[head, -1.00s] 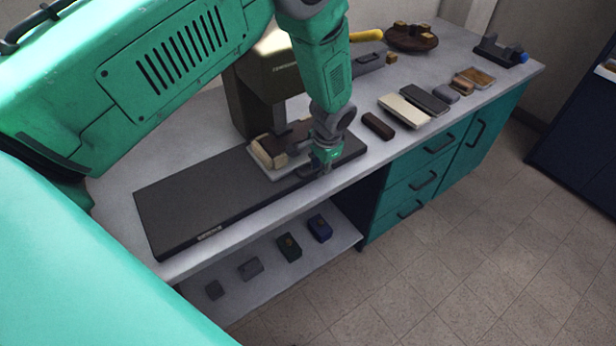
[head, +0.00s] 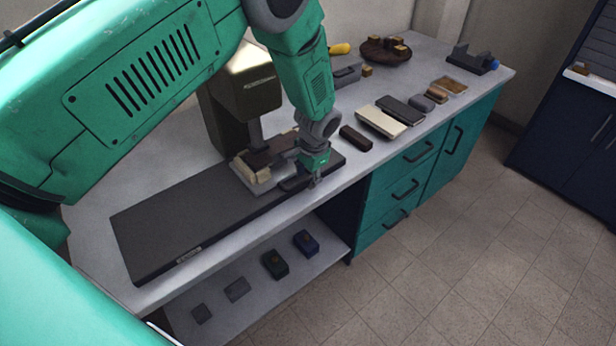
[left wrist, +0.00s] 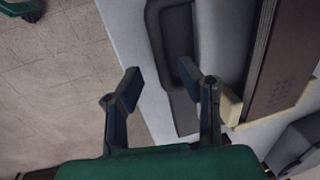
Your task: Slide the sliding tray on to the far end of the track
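The sliding tray (head: 262,186) is pale grey and carries a dark block and cream blocks. It sits on the long dark track (head: 190,215), toward the track's right end and under the press head. The tray's dark loop handle (left wrist: 155,45) is on its front side. My left gripper (head: 312,182) is at the front edge of the track, close beside the handle. In the left wrist view, my left gripper (left wrist: 165,92) is open, with its fingertips apart near the handle's end. I cannot tell whether they touch it. My right gripper is not in view.
The olive press (head: 243,90) stands behind the track. A dark brown block (head: 355,138), a cream slab (head: 381,121) and several small items lie to the right on the bench. Several small boxes sit on the lower shelf (head: 255,300). The track's left part is bare.

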